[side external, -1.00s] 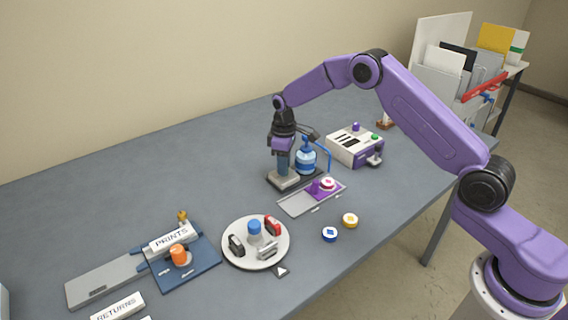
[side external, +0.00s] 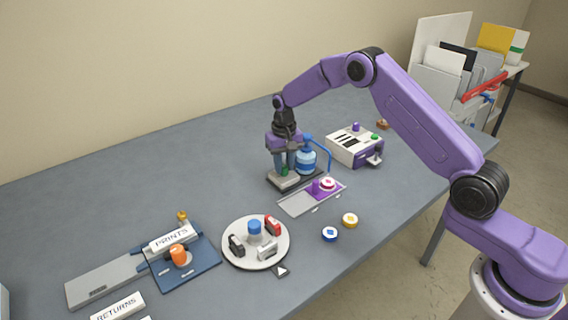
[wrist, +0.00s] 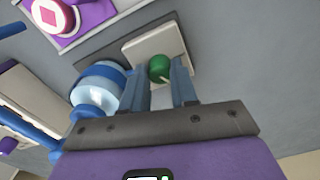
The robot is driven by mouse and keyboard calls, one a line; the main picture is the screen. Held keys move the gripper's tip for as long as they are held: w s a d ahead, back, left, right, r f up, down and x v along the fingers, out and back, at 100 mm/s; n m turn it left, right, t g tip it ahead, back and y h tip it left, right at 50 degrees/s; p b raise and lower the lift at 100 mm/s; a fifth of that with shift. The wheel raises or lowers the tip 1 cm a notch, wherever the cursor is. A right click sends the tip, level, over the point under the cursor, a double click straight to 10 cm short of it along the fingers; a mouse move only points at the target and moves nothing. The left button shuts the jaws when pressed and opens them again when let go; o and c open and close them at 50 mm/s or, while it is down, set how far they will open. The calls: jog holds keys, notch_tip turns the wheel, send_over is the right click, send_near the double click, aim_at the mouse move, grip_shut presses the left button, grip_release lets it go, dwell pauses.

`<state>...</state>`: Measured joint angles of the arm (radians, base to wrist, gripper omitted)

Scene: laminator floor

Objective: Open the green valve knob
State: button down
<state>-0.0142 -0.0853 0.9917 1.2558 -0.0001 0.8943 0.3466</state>
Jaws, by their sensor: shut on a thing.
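The green valve knob (wrist: 159,67) is a small round knob on a pale grey block (wrist: 150,45). In the side external view, a bit of the green knob (side external: 285,171) shows between my fingers, above the block (side external: 284,181). My gripper (wrist: 158,78) points down with one blue finger on each side of the knob and is shut on it. The gripper (side external: 283,168) also shows in the side view. Part of the knob is hidden by the fingers in the side view.
A blue bottle (side external: 306,160) with a blue tube stands close beside the gripper on the same dark base. A white and purple box (side external: 354,147) stands behind to the right. A grey tray (side external: 298,203) lies in front. The table's left back is clear.

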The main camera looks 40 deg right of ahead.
aim_at(284, 166)
jog(key=m, duration=0.6)
dwell(0.6)
jog(key=c, duration=0.9)
grip_release()
notch_tip(284, 166, up, 18)
jog(key=shift+f, duration=0.25)
